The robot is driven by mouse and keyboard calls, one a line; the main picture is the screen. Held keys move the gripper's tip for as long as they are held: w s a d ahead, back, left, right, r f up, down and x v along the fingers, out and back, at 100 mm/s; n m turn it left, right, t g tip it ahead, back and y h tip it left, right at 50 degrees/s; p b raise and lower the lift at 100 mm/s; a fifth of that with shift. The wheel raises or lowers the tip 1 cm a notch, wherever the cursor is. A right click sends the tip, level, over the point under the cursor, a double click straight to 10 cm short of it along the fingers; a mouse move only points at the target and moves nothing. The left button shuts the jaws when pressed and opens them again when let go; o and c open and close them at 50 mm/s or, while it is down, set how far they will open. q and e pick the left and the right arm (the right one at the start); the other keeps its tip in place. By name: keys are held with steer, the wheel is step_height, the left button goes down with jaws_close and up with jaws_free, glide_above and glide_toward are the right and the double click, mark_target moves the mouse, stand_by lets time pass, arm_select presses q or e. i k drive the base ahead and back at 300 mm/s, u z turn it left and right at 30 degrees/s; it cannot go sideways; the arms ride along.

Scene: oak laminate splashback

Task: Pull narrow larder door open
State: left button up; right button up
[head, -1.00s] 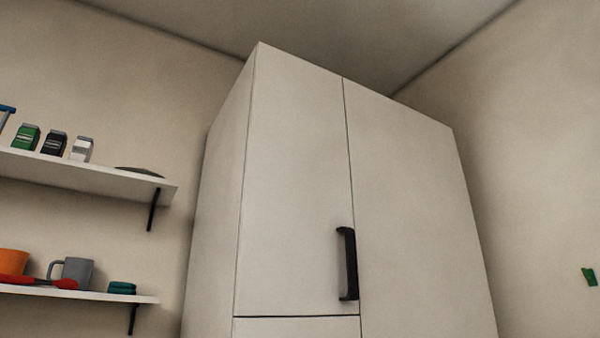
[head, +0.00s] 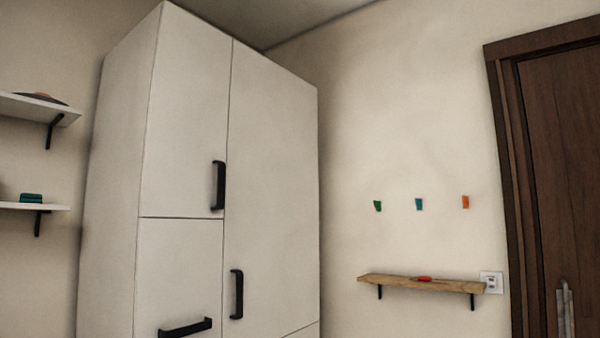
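A tall off-white cabinet stands at the left of the head view. Its upper left door (head: 185,120) is shut and has a vertical black handle (head: 218,185) near its lower right edge. The taller right door (head: 275,190) is shut and has a vertical black handle (head: 237,294) by its left edge. Below the upper left door is another shut front (head: 178,270) with a horizontal black handle (head: 185,328). I cannot tell for certain which door is the narrow larder one. The cabinet's bottom is out of the picture. Neither gripper is in view.
White wall shelves (head: 35,107) are left of the cabinet. A wooden shelf (head: 400,283) with a red item (head: 424,279) is on the right wall, below several small coloured pieces (head: 419,204). A dark brown door (head: 565,180) is at far right. No obstacle shows before the visible cabinet fronts.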

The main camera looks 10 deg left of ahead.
mark_target(182, 171)
steer(key=u, duration=1.25)
steer(key=i, duration=1.05)
steer(key=u, duration=0.15)
